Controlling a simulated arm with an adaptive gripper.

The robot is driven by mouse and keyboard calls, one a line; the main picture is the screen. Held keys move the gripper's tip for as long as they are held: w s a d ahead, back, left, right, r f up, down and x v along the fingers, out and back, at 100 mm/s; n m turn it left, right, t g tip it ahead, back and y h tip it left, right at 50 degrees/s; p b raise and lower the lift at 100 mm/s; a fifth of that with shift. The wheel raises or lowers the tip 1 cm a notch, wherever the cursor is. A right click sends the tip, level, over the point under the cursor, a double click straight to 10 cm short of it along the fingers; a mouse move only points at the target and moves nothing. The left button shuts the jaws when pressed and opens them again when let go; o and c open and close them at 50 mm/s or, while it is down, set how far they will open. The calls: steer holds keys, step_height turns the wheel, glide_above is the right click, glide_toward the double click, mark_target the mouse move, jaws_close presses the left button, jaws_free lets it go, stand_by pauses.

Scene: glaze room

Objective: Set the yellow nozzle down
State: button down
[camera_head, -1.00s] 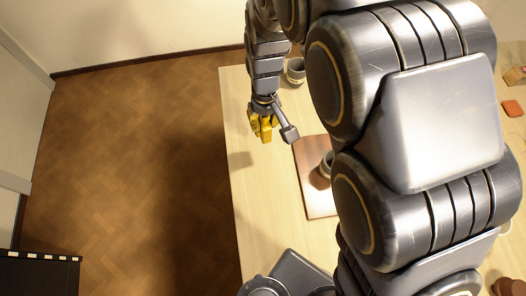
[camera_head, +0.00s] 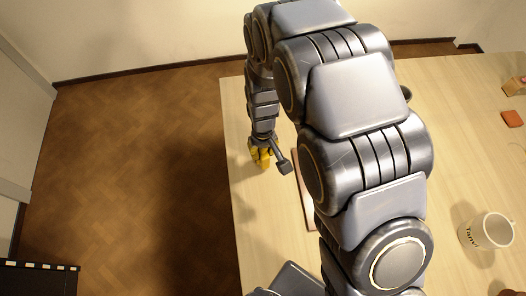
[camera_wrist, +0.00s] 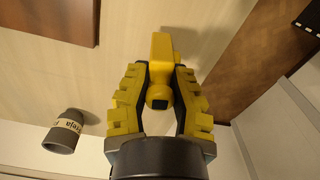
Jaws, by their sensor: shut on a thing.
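My gripper (camera_wrist: 160,78) is shut on the yellow nozzle (camera_wrist: 161,47), which sits between its two yellow fingers in the wrist view. The nozzle's block-like body points away from the wrist, and a dark round end faces the camera. In the head view my gripper (camera_head: 261,156) hangs over the left part of the pale wooden table (camera_head: 245,185), near its left edge. There the nozzle cannot be told apart from the yellow fingers. The gap between nozzle and table is hard to judge.
A brown board (camera_wrist: 50,17) and a grey labelled cup (camera_wrist: 65,132) are on the table. A white mug (camera_head: 487,231) marked Tanvi and a red-orange block (camera_head: 512,118) stand at the right. Bare table surrounds my gripper; floor (camera_head: 130,160) lies beyond the left edge.

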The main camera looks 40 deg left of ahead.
steer(key=shift+f, duration=0.85)
steer(key=c, duration=1.1)
jaws_free()
steer(key=shift+f, duration=0.2)
steer(key=r, duration=0.8)
steer(key=shift+s, duration=0.2)
